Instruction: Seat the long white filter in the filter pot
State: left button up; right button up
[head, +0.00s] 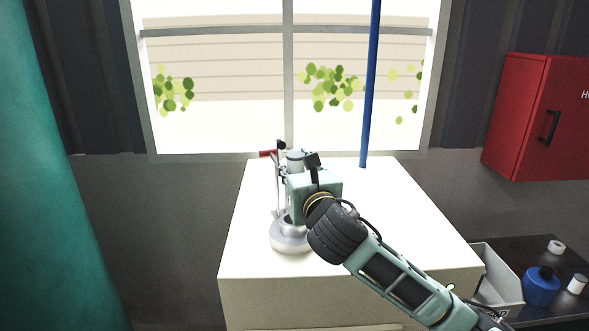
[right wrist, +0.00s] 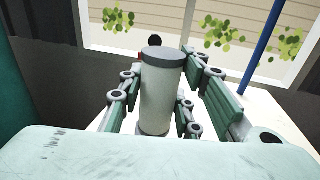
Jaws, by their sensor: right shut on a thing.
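The long white filter (right wrist: 162,98) is a pale cylinder with a grey top, upright between the fingers of my right gripper (right wrist: 166,88) in the right wrist view. In the head view its upper end (head: 295,158) shows just behind the gripper (head: 296,177), which is shut on it. A round metallic pot (head: 290,240), which looks like the filter pot, stands on the white table below the gripper. The gripper hides part of the pot and the filter's lower end, so I cannot tell whether they touch. My left gripper is not in view.
A thin metal stand with a red handle (head: 267,153) rises close behind and left of the gripper. The white table top (head: 400,215) is clear to the right. A blue post (head: 370,85) stands behind. A white bin (head: 497,282) and a blue bottle (head: 541,287) sit at lower right.

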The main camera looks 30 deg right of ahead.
jog(key=shift+w+a+r+p, duration=0.1)
jog(key=shift+w+a+p, duration=0.05)
jog(key=shift+p, duration=0.25)
jog(key=shift+a+f+b, duration=0.1)
jog(key=shift+f+b, duration=0.5)
jog(key=shift+f, duration=0.35)
jog(key=shift+f+b, duration=0.5)
jog(key=shift+f, duration=0.3)
jog(key=shift+f+b, duration=0.65)
jog(key=shift+f, duration=0.55)
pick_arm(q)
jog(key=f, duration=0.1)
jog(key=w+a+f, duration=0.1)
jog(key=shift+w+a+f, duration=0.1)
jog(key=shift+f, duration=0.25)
pick_arm(e)
jog(key=shift+f, duration=0.1)
jog(key=shift+f, duration=0.3)
jog(key=shift+f, duration=0.3)
jog(key=shift+f, duration=1.6)
